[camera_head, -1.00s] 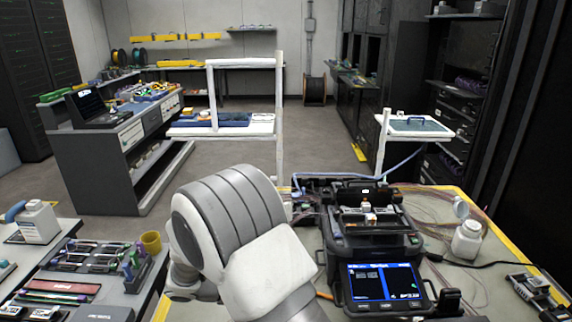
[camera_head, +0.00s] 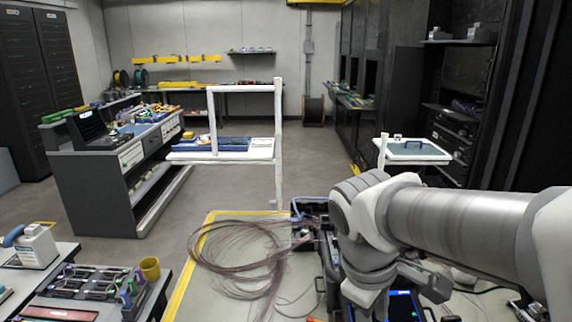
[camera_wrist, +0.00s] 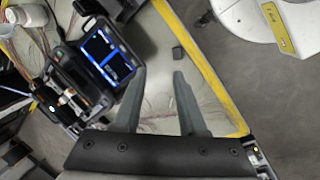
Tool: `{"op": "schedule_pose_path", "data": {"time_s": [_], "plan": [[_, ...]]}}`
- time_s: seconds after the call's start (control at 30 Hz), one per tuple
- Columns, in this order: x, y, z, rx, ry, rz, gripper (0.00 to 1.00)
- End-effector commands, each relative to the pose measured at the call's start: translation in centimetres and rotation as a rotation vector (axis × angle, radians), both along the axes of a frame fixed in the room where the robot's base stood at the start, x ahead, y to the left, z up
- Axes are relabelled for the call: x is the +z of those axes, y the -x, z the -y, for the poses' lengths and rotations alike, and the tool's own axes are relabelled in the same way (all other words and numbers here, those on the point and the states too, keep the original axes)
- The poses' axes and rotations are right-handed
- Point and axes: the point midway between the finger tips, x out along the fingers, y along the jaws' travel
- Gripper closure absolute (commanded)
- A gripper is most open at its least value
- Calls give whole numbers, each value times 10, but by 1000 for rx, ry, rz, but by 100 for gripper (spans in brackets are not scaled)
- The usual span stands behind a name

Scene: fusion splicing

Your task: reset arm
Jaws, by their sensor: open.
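My gripper (camera_wrist: 157,100) shows in the wrist view with its two dark fingers apart and nothing between them. It is above the workbench (camera_wrist: 158,55), near the yellow-edged corner. The fusion splicer (camera_wrist: 72,75), a black case with a lit blue screen (camera_wrist: 108,54), lies left of the fingers and apart from them. In the head view my arm reaches in from the right and covers most of the splicer. Part of its blue screen (camera_head: 402,304) shows below my arm. My gripper's fingertips cannot be made out in the head view.
A loose fibre coil (camera_head: 240,258) lies on the bench's left part. A white bottle (camera_wrist: 18,18) stands beyond the splicer. Floor is free at middle left.

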Motion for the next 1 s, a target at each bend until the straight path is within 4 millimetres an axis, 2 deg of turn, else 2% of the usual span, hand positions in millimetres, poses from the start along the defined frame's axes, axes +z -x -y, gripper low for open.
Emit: {"op": "schedule_pose_path", "data": {"time_s": [0.03,0.2,0.43,0.63,1.0], "plan": [[8,8,4,-83,-47,56,59],[25,28,7,-364,-215,230,59],[40,44,9,-632,-388,389,59],[43,48,9,-705,-440,431,59],[43,48,8,-703,-440,431,59]]}}
